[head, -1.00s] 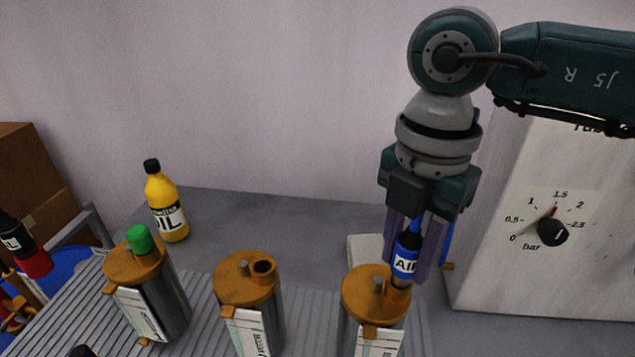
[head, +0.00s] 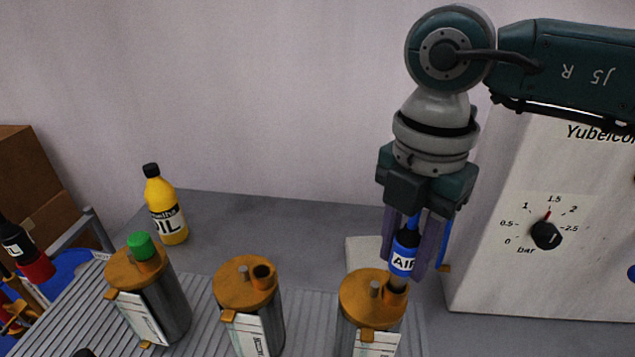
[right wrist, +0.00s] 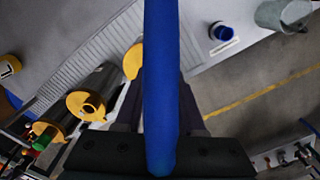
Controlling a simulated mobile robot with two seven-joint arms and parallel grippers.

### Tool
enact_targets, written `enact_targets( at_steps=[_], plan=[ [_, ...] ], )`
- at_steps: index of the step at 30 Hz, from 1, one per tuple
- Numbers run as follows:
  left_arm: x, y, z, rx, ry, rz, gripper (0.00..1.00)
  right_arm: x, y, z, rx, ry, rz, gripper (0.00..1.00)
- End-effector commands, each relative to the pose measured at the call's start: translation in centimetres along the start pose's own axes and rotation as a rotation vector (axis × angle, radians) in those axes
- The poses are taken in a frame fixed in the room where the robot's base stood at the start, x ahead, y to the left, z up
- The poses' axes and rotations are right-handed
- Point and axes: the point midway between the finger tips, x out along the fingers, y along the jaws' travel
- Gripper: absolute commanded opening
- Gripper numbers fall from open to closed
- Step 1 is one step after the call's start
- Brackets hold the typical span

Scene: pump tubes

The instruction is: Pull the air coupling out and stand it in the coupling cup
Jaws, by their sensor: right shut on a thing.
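The air coupling (head: 403,260) is a blue piece labelled AIR with a blue hose above it. My right gripper (head: 404,268) is shut on it, pointing down, in the head view. The coupling is upright over the port of the right-hand orange-lidded canister (head: 362,293); I cannot tell whether its tip is clear of the port. In the right wrist view the blue hose (right wrist: 160,90) covers the coupling and most of the gap between the fingers. My left gripper is not in view.
Two more orange-lidded canisters stand to the left, the middle one (head: 245,280) with an open port and the left one (head: 128,267) with a green cap. A yellow oil bottle (head: 165,208) stands behind. A panel with a bar dial (head: 546,235) is at the right.

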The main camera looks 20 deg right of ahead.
Motion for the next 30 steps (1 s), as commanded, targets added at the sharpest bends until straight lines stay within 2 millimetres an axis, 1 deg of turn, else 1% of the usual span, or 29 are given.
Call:
enact_targets(
  at_steps=[11,30],
  plan=[
    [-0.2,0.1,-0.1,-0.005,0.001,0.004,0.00,-0.2,0.0,0.0,0.000,0.000,-0.001,0.00],
    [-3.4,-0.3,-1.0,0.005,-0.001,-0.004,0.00,-3.8,0.0,0.0,0.000,0.000,0.000,0.00]
  ],
)
